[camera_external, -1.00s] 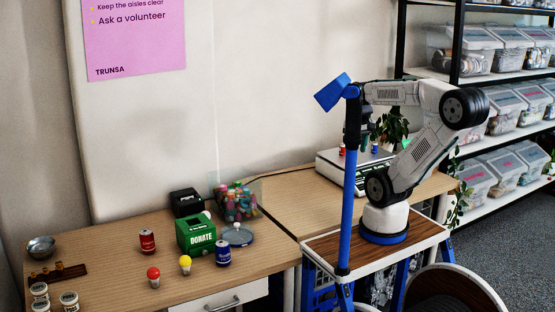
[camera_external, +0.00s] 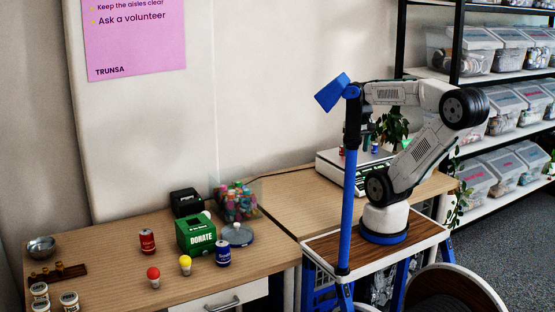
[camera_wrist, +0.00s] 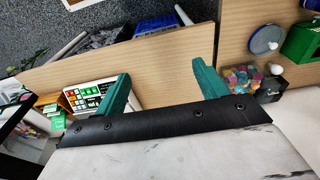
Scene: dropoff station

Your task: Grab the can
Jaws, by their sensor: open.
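A red can (camera_external: 147,241) stands upright on the left desk, left of the green donation box. A blue can (camera_external: 223,253) stands upright at the front of that desk, right of the box. My gripper (camera_wrist: 162,70) is open and empty, with its two teal fingers spread over the wooden desktop in the wrist view. Neither can shows clearly in the wrist view.
The green donation box (camera_external: 196,235) stands between the cans, with a red bulb (camera_external: 153,274) and yellow bulb (camera_external: 185,262) in front. A round blue-grey stand (camera_external: 238,238) and clear bin (camera_external: 240,203) are behind. A white scale (camera_external: 330,168) sits on the right desk.

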